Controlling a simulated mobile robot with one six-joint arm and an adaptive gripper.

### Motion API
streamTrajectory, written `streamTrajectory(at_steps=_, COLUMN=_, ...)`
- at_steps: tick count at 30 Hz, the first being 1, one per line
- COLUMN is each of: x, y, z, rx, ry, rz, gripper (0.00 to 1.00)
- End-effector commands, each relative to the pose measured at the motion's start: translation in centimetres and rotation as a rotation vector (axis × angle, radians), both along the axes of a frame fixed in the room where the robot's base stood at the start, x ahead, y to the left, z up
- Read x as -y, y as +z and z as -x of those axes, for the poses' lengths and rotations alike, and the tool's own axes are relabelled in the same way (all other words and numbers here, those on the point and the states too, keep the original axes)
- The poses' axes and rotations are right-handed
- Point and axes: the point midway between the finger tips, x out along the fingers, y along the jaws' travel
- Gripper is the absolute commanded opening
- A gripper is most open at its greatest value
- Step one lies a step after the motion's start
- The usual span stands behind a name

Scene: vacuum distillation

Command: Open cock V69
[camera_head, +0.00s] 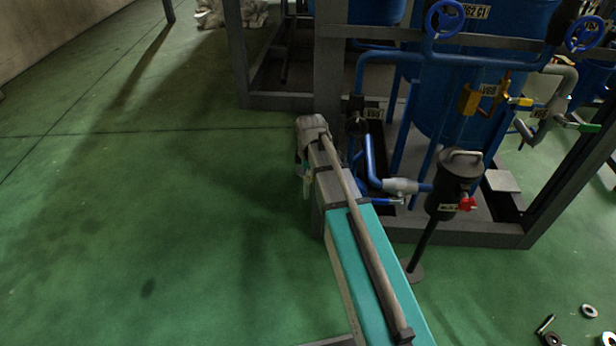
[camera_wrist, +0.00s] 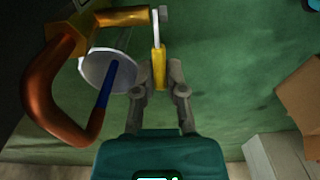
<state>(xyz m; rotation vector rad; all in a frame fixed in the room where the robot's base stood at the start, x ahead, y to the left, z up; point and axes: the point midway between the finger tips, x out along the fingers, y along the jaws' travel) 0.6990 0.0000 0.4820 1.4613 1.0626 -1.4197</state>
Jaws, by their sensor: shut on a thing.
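In the wrist view, my gripper (camera_wrist: 159,78) is shut on a yellow lever (camera_wrist: 158,62), with one grey finger on each side of it. The lever hangs down from the end of a brass-coloured cock body (camera_wrist: 122,17). A bent copper-coloured pipe (camera_wrist: 42,88) runs from that body at the left. No label is readable in the wrist view, so I cannot tell its number there. In the head view my arm reaches toward the blue rig, and my gripper is hidden. A yellow-handled cock (camera_head: 520,101) shows there with a small label (camera_head: 488,89) too blurred to be sure of.
A white disc (camera_wrist: 108,72) and a blue rod (camera_wrist: 105,88) are close left of my gripper. A brown box (camera_wrist: 300,105) is at the right. In the head view, a black canister (camera_head: 455,183) stands right of my arm; the green floor (camera_head: 150,230) at left is clear.

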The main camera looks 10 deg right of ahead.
Motion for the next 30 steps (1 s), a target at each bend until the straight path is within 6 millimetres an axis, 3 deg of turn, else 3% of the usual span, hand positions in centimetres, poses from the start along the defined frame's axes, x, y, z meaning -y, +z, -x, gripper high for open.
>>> streamTrajectory(at_steps=16, x=0.32, y=0.47, z=0.04, rx=0.034, ry=-0.001, rz=-0.098, gripper=0.00)
streamTrajectory(at_steps=17, x=0.32, y=0.47, z=0.04, rx=0.034, ry=-0.001, rz=-0.097, gripper=0.19)
streamTrajectory(at_steps=22, x=0.32, y=0.47, z=0.05, rx=0.034, ry=-0.001, rz=-0.097, gripper=0.50)
streamTrajectory(at_steps=30, x=0.32, y=0.47, z=0.07, rx=0.033, ry=-0.001, rz=-0.098, gripper=0.50)
